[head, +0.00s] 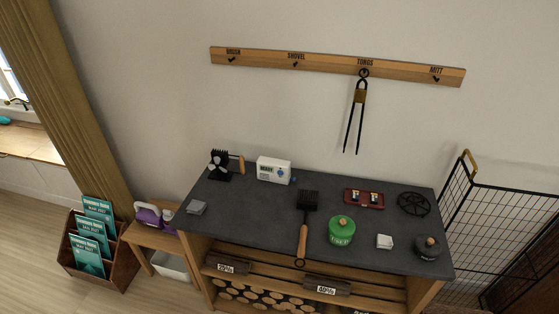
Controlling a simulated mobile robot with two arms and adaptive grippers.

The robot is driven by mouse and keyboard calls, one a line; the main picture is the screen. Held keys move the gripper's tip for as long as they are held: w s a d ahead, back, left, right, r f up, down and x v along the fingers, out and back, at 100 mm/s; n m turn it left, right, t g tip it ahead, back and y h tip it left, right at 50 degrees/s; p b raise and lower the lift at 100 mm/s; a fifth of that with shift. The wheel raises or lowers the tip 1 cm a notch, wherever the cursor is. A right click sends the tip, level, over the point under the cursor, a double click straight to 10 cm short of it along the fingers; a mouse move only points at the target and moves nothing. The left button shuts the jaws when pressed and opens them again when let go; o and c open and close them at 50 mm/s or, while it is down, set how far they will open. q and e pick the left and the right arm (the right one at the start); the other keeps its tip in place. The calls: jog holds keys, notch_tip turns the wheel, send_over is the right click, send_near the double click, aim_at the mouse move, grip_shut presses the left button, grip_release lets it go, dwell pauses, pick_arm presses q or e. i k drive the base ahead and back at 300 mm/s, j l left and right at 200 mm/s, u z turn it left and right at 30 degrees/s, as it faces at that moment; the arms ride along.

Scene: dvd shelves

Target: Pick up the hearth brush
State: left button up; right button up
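The hearth brush (305,222) lies on the dark tabletop (265,215) near its middle. It has a black head (307,200) toward the wall and a wooden handle (303,240) pointing to the front edge, with a ring at its end. It lies left of a green lidded pot, with a small gap between them. Neither of my grippers shows in the head view.
Tongs (360,100) hang from the labelled wall rack (270,59). A green pot (341,231), red tray (364,198), white box (274,170), black fan-like item (219,165), round trivet (414,204) and dark pot (428,247) stand on the tabletop. A wire screen (500,210) is at right.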

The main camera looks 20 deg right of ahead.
aim_at(306, 200)
jog(key=i+j+z, duration=0.15)
jog(key=z, duration=1)
